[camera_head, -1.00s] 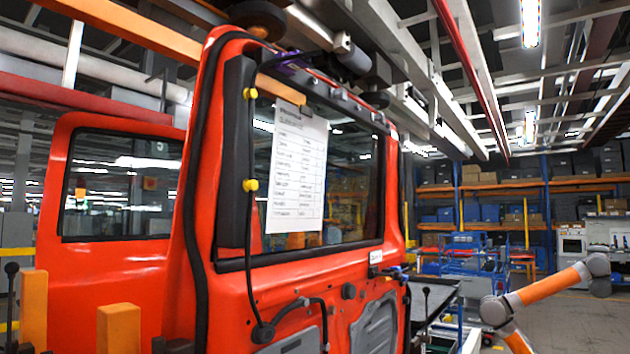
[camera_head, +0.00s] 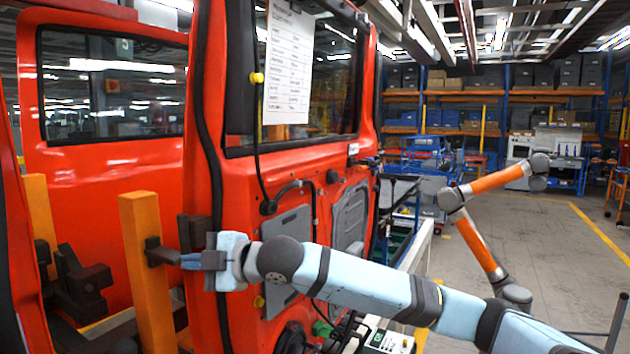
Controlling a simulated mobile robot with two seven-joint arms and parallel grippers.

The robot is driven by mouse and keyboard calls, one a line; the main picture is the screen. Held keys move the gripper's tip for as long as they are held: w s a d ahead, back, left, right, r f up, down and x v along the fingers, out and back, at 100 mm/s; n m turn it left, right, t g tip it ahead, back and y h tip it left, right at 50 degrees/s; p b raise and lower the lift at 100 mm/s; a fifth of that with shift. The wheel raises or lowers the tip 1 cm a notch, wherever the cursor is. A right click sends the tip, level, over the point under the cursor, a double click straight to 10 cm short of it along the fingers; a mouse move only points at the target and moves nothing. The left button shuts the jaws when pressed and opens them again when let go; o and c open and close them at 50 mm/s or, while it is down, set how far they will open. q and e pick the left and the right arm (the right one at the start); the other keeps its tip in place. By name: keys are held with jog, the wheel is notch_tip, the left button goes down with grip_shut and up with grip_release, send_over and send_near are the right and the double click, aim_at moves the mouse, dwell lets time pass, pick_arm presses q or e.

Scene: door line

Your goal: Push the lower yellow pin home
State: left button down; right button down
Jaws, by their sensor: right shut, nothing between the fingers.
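A yellow pin (camera_head: 257,78) sticks out from the dark strip along the red door's (camera_head: 238,190) left edge, beside the window. A lower yellow pin (camera_head: 259,302) shows small on the door's inner panel, just below my right gripper's wrist. How deep either sits cannot be told. My right gripper (camera_head: 172,258) comes in from the right on a light blue arm across the door's edge. It is shut and empty, its fingers pointing left toward an orange post, apart from both pins in the picture. Contact with the post cannot be told. My left gripper is out of view.
The orange post (camera_head: 146,270) stands left of the door edge, with dark clamp parts (camera_head: 80,285) beside it. A black cable (camera_head: 262,165) hangs down the door. A paper sheet (camera_head: 288,65) covers part of the window. An orange jointed arm (camera_head: 490,180) stands right on open floor.

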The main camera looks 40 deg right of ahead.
jog(key=s+d+r+n+t+h, duration=0.1)
jog(key=d+r, duration=0.4)
jog(key=r, duration=0.5)
jog(key=s+d+r+n+t+h, duration=0.1)
jog(key=s+d+r, duration=0.1)
jog(key=d+r, duration=0.5)
jog(key=t+h, duration=0.1)
jog(key=t, duration=0.1)
send_near(261, 78)
jog(key=x, duration=0.6)
jog(key=shift+r, duration=0.15)
jog(key=shift+w+a+p, duration=0.1)
jog(key=shift+w+p, duration=0.1)
jog(key=shift+p, duration=0.15)
jog(key=shift+w, duration=0.2)
